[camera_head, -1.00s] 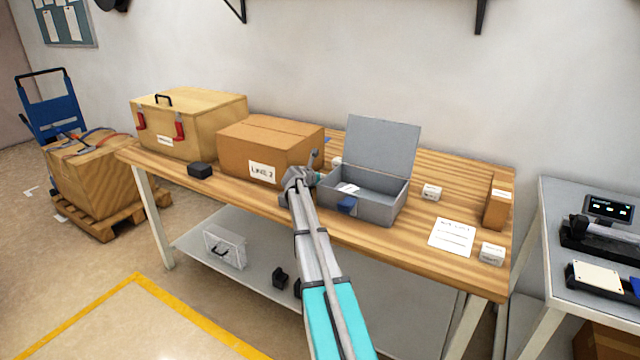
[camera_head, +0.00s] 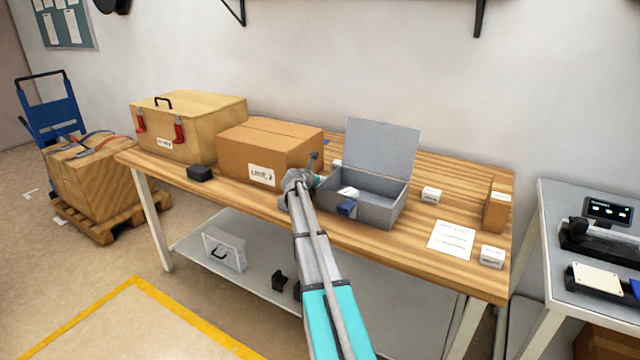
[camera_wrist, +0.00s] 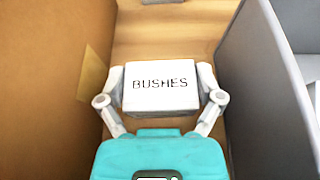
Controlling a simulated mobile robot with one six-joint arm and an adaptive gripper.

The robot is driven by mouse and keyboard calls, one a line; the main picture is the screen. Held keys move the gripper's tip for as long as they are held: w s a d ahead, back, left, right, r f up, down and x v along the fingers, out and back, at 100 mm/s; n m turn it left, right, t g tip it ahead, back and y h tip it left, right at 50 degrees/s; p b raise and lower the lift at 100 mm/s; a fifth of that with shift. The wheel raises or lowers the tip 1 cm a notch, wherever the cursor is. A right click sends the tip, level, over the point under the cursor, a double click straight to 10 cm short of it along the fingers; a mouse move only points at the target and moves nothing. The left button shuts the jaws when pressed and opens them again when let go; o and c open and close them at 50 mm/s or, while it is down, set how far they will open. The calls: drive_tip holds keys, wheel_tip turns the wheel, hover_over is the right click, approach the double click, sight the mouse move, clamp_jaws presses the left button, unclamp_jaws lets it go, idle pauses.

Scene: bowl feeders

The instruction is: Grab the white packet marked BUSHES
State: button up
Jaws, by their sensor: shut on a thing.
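The white packet marked BUSHES (camera_wrist: 160,98) shows in the wrist view, its label facing the camera. My gripper (camera_wrist: 160,94) is shut on it, with one finger against each side. In the wrist view the packet is between the brown carton on the left and the grey metal box on the right. I cannot tell whether it touches the table under it. In the head view my gripper (camera_head: 304,182) is between the carton and the grey box, and my arm hides the packet.
The brown carton (camera_head: 262,143) stands close on the left and the open grey box (camera_head: 375,207) close on the right, so the gap is narrow. Another white packet (camera_head: 431,194), a paper sheet (camera_head: 452,238) and a small white box (camera_head: 492,257) lie to the right on the wooden table.

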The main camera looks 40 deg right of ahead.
drive_tip(key=shift+r, duration=0.1)
wheel_tip(320, 180, up, 2)
drive_tip(key=p, duration=0.2)
drive_tip(key=shift+r+p, duration=0.25)
drive_tip(key=shift+p, duration=0.15)
drive_tip(key=s+a+r+p, duration=0.8)
drive_tip(key=a+r+p, duration=0.2)
drive_tip(key=a, duration=0.1)
drive_tip(key=shift+s+r, duration=0.15)
drive_tip(key=shift+s, duration=0.2)
